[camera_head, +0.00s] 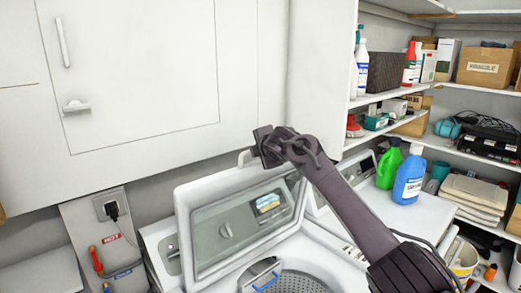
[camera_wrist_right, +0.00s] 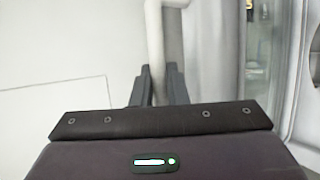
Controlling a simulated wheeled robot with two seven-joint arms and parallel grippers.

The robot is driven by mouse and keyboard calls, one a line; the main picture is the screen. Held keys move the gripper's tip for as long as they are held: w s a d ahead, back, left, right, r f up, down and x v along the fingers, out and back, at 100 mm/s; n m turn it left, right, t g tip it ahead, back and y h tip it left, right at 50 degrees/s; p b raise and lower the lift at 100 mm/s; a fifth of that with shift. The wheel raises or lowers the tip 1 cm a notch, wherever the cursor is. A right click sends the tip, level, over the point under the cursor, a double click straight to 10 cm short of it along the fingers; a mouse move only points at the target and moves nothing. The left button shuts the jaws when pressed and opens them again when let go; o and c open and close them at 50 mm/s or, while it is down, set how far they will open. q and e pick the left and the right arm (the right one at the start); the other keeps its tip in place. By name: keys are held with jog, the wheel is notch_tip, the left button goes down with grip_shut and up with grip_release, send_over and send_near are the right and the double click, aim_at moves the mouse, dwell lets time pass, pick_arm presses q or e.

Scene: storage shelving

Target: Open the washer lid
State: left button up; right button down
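The washer lid (camera_head: 237,232) stands raised and tilted back on the white top-loading washer, with its inner panel facing me. The open drum (camera_head: 300,282) shows below it. My right gripper (camera_head: 262,146) is at the lid's upper edge, its arm coming in from the lower right. In the right wrist view, a white bar-like part of the lid (camera_wrist_right: 154,35) runs between the two dark fingers (camera_wrist_right: 158,82), which appear closed against it. The arm covers part of the lid's right side. My left gripper is not in view.
White cabinets (camera_head: 140,70) hang above and behind the lid. Shelves with bottles and boxes (camera_head: 485,66) stand at right. A green jug (camera_head: 388,167) and a blue bottle (camera_head: 409,178) stand on the neighbouring white machine. A plugged cord (camera_head: 113,213) is at left.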

jog(key=c, duration=1.7)
grip_release()
jog(key=shift+f, duration=0.2)
jog(key=shift+a, duration=0.1)
jog(key=shift+s+r+b, duration=0.15)
jog(key=shift+s+b, duration=0.2)
jog(key=shift+b, duration=0.2)
jog(key=b+v, duration=0.3)
jog(key=v, duration=0.4)
jog(key=shift+b, duration=0.3)
